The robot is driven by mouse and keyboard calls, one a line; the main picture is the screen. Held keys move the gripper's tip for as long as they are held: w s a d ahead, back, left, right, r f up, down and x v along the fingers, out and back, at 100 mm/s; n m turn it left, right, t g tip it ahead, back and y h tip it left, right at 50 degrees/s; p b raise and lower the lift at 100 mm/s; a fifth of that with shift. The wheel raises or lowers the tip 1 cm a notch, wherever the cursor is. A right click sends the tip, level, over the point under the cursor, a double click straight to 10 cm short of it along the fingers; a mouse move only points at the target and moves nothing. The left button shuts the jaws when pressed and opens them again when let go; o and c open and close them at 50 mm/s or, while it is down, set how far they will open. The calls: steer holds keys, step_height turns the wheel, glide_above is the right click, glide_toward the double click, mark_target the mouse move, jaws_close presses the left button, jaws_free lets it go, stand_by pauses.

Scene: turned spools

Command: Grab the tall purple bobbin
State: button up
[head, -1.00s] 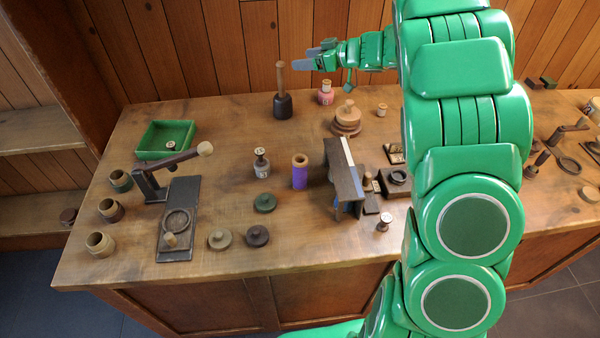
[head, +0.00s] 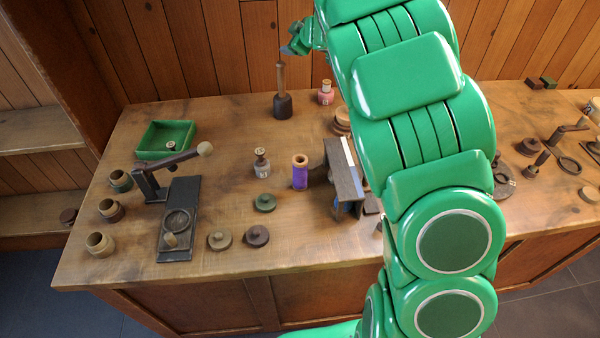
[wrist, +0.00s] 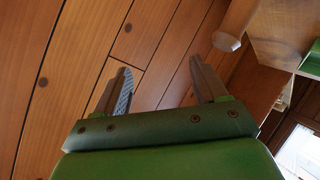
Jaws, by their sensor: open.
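The tall purple bobbin (head: 300,176) stands upright on the workbench (head: 228,207) in the head view, with a pale wooden rim around a dark hole on top. My gripper (head: 288,49) is high up near the wood wall, above and behind the bobbin and well apart from it. In the wrist view my gripper (wrist: 160,84) has its two grey fingers spread with nothing between them. The wrist view faces the plank wall, and the bobbin does not show there.
A dark bench stand (head: 345,178) is close right of the bobbin. A dark mallet (head: 282,100) stands behind. The lever press (head: 178,215) and green tray (head: 165,140) are further left.

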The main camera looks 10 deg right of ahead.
steer(key=s+a+n+g+h, duration=0.25)
steer(key=s+h, duration=0.35)
steer(key=s, duration=0.6)
steer(key=s+a+n+g+h, duration=0.2)
steer(key=s+g+h, duration=0.25)
steer(key=s, duration=0.65)
steer(key=s+a+n+g+h, duration=0.25)
steer(key=s+h, duration=0.45)
steer(key=s, duration=0.5)
glide_toward(306, 161)
step_height(306, 161, down, 2)
steer(key=w+d, duration=0.1)
steer(key=d, duration=0.2)
steer(key=shift+y, duration=0.25)
steer(key=shift+w+x, duration=0.15)
steer(key=shift+x, duration=1.7)
steer(key=shift+w+x, duration=0.15)
steer(key=shift+x, duration=1.65)
steer(key=shift+a+f, duration=0.1)
steer(key=shift+a, duration=0.1)
steer(key=c, duration=1.1)
